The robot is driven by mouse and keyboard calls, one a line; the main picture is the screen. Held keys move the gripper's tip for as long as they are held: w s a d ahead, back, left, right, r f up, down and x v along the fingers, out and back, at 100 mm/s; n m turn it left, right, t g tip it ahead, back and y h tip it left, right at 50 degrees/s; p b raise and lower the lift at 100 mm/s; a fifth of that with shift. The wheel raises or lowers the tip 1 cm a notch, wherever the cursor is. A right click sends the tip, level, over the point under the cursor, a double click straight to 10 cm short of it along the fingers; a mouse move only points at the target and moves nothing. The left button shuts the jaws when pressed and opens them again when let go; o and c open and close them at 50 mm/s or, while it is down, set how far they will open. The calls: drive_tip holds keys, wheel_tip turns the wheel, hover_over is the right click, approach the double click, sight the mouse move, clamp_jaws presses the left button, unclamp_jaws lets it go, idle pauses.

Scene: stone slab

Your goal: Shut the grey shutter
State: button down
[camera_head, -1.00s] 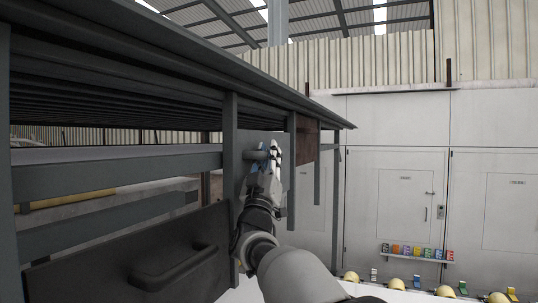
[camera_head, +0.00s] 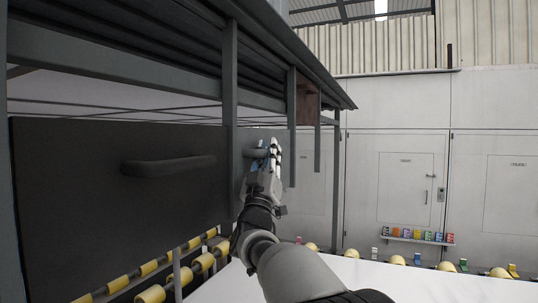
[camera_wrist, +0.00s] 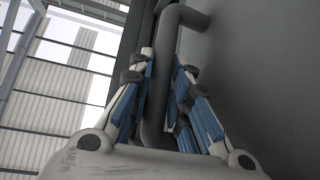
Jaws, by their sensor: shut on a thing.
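The grey shutter (camera_head: 246,138) is a flat panel, seen at a steep angle between two posts of the stall frame. It also fills the right of the wrist view (camera_wrist: 262,80). Its grey bar handle (camera_head: 256,153) stands out from its face. My gripper (camera_head: 271,158) is at this handle. In the wrist view the blue-padded fingers are on both sides of the handle bar (camera_wrist: 158,95), shut on it. The arm hides part of the panel, and I cannot see its lower edge clearly.
A dark panel (camera_head: 70,200) with its own handle (camera_head: 168,166) is at the left. A roof (camera_head: 290,50) overhangs the stall. Yellow rollers (camera_head: 203,262) lie below. White cabinets (camera_head: 390,110) line the back, with a small shelf of coloured items (camera_head: 418,237).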

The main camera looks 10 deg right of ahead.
drive_tip(key=shift+w+f, duration=0.2)
drive_tip(key=shift+f, duration=0.25)
drive_tip(key=c, duration=1.8)
unclamp_jaws()
drive_tip(key=shift+s, duration=0.1)
drive_tip(key=shift+c, duration=0.2)
drive_tip(key=shift+o, duration=0.3)
drive_tip(key=shift+r, duration=0.15)
drive_tip(key=shift+s, duration=0.15)
drive_tip(key=v, duration=1.2)
drive_tip(key=shift+y, duration=0.5)
